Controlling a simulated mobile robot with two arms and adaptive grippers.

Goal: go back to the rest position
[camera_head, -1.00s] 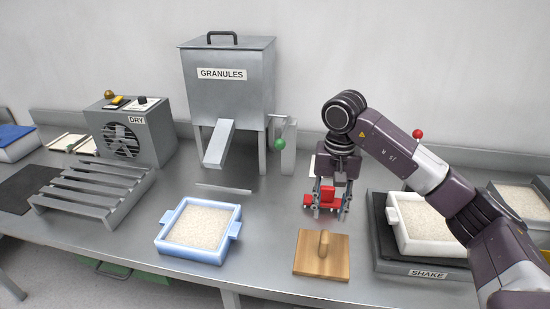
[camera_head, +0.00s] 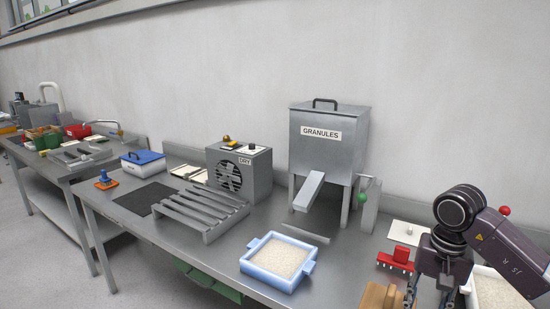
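My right gripper (camera_head: 427,291) hangs at the lower right, fingers pointing down and spread apart, with nothing seen between them. It is to the right of a red toothed tool (camera_head: 396,261) that lies on the table, and beside a wooden block with a handle (camera_head: 378,297), partly cut off by the frame. A white tray of granules (camera_head: 492,288) is partly hidden behind my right arm. My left gripper is not in view.
The steel table (camera_head: 225,250) bears a blue tray of granules (camera_head: 253,266), the GRANULES hopper (camera_head: 325,150), the DRY fan box (camera_head: 262,170), a slatted rack (camera_head: 205,205) and a blue-lidded box (camera_head: 143,160). A second cluttered table (camera_head: 62,170) stands at the left.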

